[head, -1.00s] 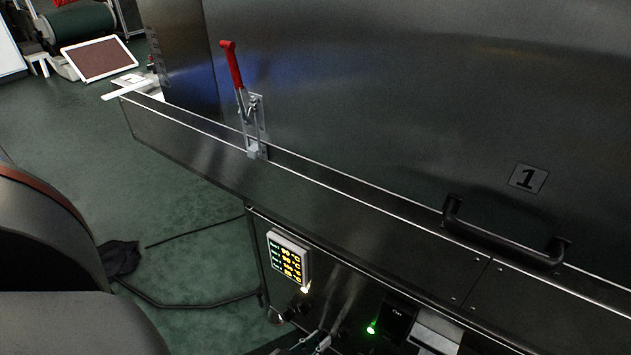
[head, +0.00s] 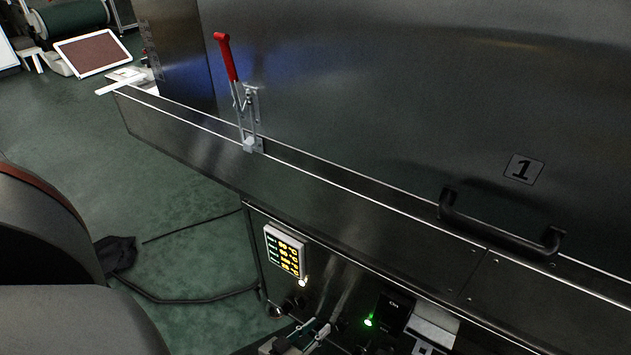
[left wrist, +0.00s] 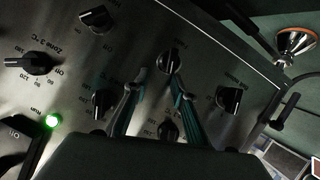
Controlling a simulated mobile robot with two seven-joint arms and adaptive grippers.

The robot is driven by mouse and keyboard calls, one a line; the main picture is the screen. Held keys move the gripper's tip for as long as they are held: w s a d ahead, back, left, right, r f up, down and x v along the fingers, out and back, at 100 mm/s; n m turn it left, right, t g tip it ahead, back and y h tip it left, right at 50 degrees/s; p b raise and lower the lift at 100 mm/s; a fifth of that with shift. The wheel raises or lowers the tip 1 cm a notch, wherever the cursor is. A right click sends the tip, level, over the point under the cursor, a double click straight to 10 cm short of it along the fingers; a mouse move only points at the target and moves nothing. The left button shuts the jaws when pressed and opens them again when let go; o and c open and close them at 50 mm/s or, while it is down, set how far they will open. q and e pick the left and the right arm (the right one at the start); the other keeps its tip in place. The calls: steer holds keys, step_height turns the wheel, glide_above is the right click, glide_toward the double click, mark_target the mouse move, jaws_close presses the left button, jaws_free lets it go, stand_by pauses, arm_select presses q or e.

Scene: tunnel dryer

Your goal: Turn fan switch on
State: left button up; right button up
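The dryer's control panel (head: 345,300) is low in the head view, with small dark knobs that are hard to tell apart there. The left wrist view shows it upside down, with several black rotary knobs. One knob (left wrist: 168,60) sits just beyond the fingertips of my left gripper (left wrist: 154,88). Other knobs stand to the right (left wrist: 229,100) and upper left (left wrist: 97,19). My right gripper is not in view.
A lit temperature display (head: 285,251) and a green lamp (head: 368,321) are on the panel. A red-handled clamp (head: 228,60) and a black handle (head: 495,228) are above. A metal ledge (head: 330,215) overhangs the panel. Another knob (left wrist: 168,131) lies between the fingers.

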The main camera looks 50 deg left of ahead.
mark_target(325, 313)
arm_select(q)
steer(key=shift+r, duration=3.3)
steer(key=shift+d+f, duration=0.1)
